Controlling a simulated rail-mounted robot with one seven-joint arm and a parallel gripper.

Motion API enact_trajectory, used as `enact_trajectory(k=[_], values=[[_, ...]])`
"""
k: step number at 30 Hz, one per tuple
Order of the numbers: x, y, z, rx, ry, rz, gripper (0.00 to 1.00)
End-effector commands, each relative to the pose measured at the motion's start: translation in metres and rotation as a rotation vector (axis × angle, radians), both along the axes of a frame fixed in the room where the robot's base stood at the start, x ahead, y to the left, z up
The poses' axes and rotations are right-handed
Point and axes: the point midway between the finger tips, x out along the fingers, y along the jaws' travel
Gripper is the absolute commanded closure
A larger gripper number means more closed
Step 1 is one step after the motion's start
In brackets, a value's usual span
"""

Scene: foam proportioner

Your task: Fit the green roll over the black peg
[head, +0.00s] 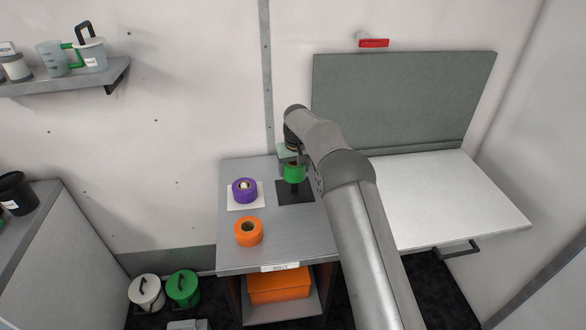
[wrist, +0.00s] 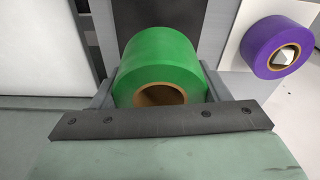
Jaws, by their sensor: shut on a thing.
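The green roll (head: 293,174) is held by my gripper (head: 291,160) over the black square base (head: 307,197) on the grey cabinet top. In the wrist view, the green roll (wrist: 160,55) sits between the two grey jaws, with its brown core partly showing behind the dark bar of my gripper (wrist: 160,92). The black base (wrist: 190,22) shows behind the roll. The black peg is not clearly visible; the roll and gripper cover that spot. I cannot tell whether the roll is around the peg or above it.
A purple roll (head: 244,190) sits around a pale peg on a white square (head: 232,204), left of the black base. An orange roll (head: 248,231) lies nearer the cabinet's front. A white fold-down table (head: 450,200) is to the right. The cabinet top (head: 285,240) is clear in front.

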Motion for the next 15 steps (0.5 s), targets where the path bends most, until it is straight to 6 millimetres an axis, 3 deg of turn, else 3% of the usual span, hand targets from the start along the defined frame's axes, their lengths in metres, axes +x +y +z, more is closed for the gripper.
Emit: enact_trajectory(k=[15], values=[[0.000, 0.000, -0.048, -0.001, -0.001, 0.000, 0.56]])
